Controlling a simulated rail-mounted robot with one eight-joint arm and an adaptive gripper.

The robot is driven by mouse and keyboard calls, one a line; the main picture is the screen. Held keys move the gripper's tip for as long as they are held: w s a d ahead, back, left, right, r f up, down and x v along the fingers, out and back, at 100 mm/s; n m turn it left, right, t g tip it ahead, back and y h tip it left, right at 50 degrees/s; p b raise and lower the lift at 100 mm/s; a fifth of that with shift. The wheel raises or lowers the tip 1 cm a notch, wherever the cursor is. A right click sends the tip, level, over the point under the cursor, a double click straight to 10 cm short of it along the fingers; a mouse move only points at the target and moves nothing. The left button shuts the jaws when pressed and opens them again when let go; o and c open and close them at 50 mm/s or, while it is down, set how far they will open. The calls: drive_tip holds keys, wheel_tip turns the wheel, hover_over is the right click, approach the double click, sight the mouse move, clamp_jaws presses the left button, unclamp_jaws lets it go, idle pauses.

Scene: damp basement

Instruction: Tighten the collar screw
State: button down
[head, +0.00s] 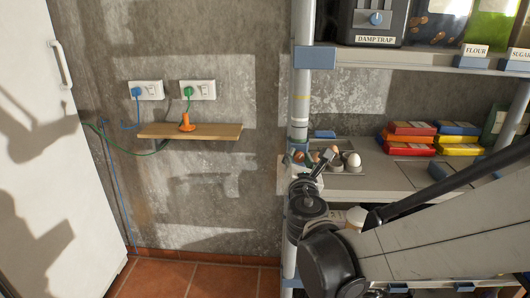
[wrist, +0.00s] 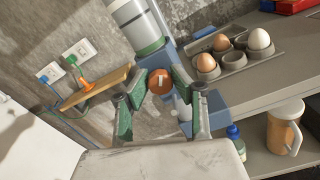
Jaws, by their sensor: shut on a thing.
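The collar screw (wrist: 160,82) is a round copper-coloured head with a pale slot in the wrist view. It sits at a blue collar (wrist: 170,52) on the pale upright post (wrist: 135,18). My gripper (wrist: 157,86) has its green-padded fingers on both sides of the screw head and is shut on it. In the head view my gripper (head: 313,168) is at the post (head: 301,105), just at the shelf's left end.
An egg tray (wrist: 235,60) with brown and white eggs stands on the shelf close to the right. A wooden wall ledge (head: 205,132) holds an orange object (head: 187,124) below two sockets. A mug (wrist: 284,127) and a blue-capped bottle (wrist: 234,142) stand on the lower shelf.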

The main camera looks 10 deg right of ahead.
drive_tip(key=m, duration=0.3)
drive_tip(key=shift+m, duration=0.4)
drive_tip(key=shift+d+m+b, duration=0.1)
drive_tip(key=shift+m+b, duration=0.3)
drive_tip(key=shift+m, duration=1.5)
drive_tip(key=c, duration=1.5)
unclamp_jaws()
drive_tip(key=shift+o, duration=0.2)
drive_tip(key=shift+s, duration=0.1)
drive_tip(key=v, duration=1.2)
